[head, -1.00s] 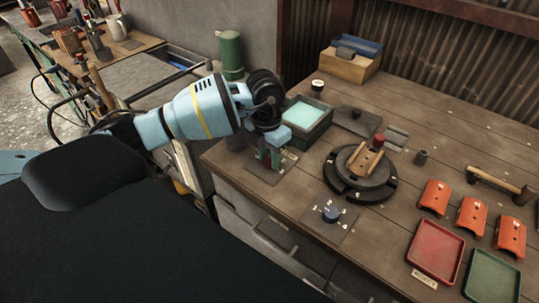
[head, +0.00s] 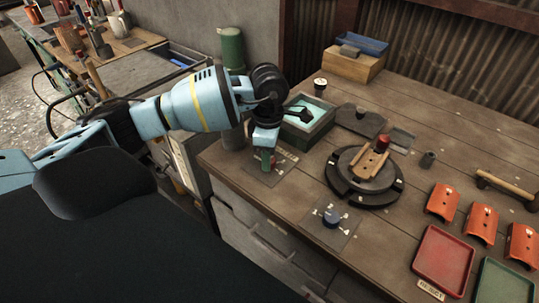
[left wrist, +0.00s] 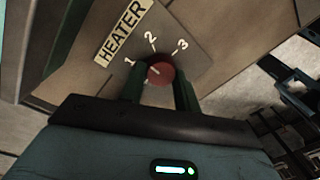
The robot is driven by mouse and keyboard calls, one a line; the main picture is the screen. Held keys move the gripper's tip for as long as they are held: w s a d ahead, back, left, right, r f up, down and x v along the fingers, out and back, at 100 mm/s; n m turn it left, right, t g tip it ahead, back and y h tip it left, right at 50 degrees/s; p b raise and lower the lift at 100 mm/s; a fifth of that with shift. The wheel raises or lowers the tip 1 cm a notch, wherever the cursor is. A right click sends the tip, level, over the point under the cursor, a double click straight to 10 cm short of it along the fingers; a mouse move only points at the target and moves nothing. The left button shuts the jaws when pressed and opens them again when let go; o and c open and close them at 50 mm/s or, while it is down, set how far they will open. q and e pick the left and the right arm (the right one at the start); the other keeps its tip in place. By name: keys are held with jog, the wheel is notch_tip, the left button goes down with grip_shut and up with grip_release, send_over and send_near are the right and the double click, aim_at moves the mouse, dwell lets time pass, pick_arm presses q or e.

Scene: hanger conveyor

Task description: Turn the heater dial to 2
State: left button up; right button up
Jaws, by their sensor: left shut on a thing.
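The heater dial is a round red knob (left wrist: 161,74) on a brown plate labelled HEATER (left wrist: 124,32), with marks 1, 2 and 3 in the left wrist view. A small pale mark on the knob appears to face the 1 side. My left gripper (left wrist: 160,92) is shut on the knob, with one green finger on each side of it. In the head view my left gripper (head: 268,160) points down at the heater plate (head: 259,179) near the bench's left corner, and its fingers mostly hide the knob. My right gripper is not in view.
A dark round turntable (head: 368,190) stands right of the gripper. A green open box (head: 318,132) is close behind it. Red (head: 443,262) and green trays and orange parts lie at right.

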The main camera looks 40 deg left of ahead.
pick_arm(q)
jog(key=m+b, duration=0.1)
jog(key=m, duration=0.3)
jog(key=shift+w+m, duration=0.1)
jog(key=shift+m, duration=0.3)
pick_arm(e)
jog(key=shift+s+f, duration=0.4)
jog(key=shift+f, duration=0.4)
pick_arm(q)
jog(key=shift+r, duration=0.1)
jog(key=o, duration=1)
jog(key=shift+c, duration=0.2)
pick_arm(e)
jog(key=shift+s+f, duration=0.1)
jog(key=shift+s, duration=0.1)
pick_arm(q)
notch_tip(320, 180, up, 7)
jog(key=shift+w+f, duration=0.1)
jog(key=shift+w, duration=0.05)
jog(key=shift+r, duration=0.45)
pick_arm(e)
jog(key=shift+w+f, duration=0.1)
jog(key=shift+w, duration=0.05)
